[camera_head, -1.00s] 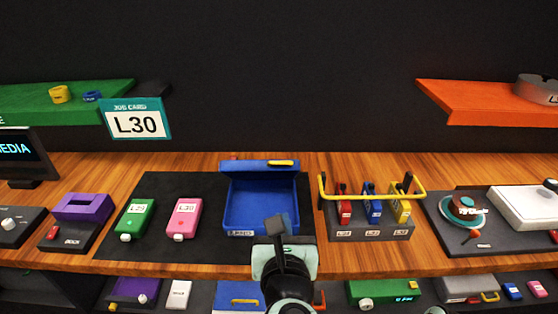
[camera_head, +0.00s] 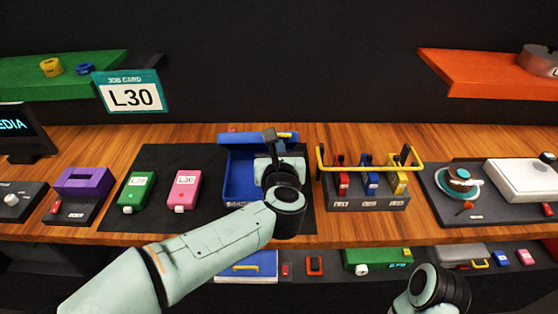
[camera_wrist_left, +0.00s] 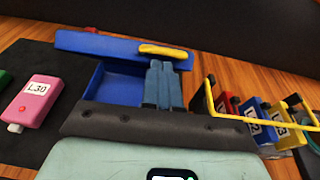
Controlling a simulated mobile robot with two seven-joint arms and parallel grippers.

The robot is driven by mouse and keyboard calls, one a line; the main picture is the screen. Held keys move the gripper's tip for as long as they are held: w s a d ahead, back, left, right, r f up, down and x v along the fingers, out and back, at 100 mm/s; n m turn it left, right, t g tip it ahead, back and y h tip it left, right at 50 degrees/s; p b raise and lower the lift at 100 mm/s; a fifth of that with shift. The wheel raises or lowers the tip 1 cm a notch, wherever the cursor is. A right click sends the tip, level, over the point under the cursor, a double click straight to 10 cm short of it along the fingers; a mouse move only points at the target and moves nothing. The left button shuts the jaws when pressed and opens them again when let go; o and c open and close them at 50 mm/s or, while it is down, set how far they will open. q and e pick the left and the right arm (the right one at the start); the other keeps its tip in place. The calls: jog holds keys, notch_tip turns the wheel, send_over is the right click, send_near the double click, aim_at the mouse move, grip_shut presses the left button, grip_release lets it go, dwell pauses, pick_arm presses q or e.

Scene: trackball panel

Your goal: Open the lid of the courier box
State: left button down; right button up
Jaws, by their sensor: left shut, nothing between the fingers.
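The blue courier box (camera_head: 240,178) stands on a dark mat on the bench, its inside showing. Its blue lid (camera_head: 250,139) is raised at the back edge, with a yellow handle (camera_head: 285,135) on it. The lid (camera_wrist_left: 100,43) and handle (camera_wrist_left: 165,50) also show in the left wrist view. My left gripper (camera_head: 281,160) is over the right part of the box and hides it. In the left wrist view its fingers (camera_wrist_left: 162,72) are shut and empty, with their tips just in front of the handle. I cannot tell whether they touch it. My right gripper is out of view.
Right of the box is a rack (camera_head: 368,201) with a yellow bar (camera_head: 320,165) and several coloured tags. Left are a pink device (camera_head: 184,188) and a green device (camera_head: 138,189). A lower shelf holds more items. Above the box is free room.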

pick_arm(q)
jog(key=shift+w+r, duration=0.15)
jog(key=shift+w, duration=0.15)
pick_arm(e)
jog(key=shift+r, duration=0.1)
